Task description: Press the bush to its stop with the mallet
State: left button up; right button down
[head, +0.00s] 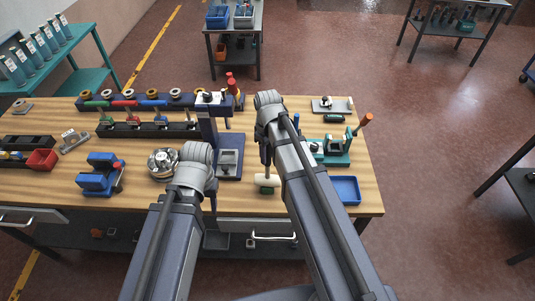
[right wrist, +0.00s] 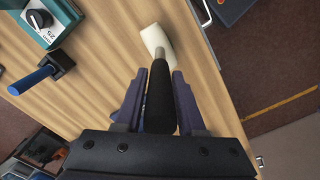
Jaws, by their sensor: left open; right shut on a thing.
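My right gripper (right wrist: 152,115) is shut on the black handle (right wrist: 159,95) of a mallet. The mallet's pale head (right wrist: 157,39) lies beyond the fingertips in the right wrist view. In the head view the pale head (head: 264,182) shows near the bench's front edge, just left of my right arm. That view mostly hides the right gripper. My left gripper (head: 212,203) is partly hidden behind its arm, near the front edge, open and empty. A grey block (head: 228,158) sits on a dark blue stand's base (head: 235,141). I cannot make out the bush.
A chrome round part (head: 162,163) and a blue fixture (head: 98,178) lie to the left. Racks (head: 150,130) line the back. A teal fixture (head: 337,150) and a blue tray (head: 345,190) stand at right. Bare wood shows at the front right.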

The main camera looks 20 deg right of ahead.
jog(key=shift+r+p, duration=2.5)
jog(key=shift+p, duration=0.1)
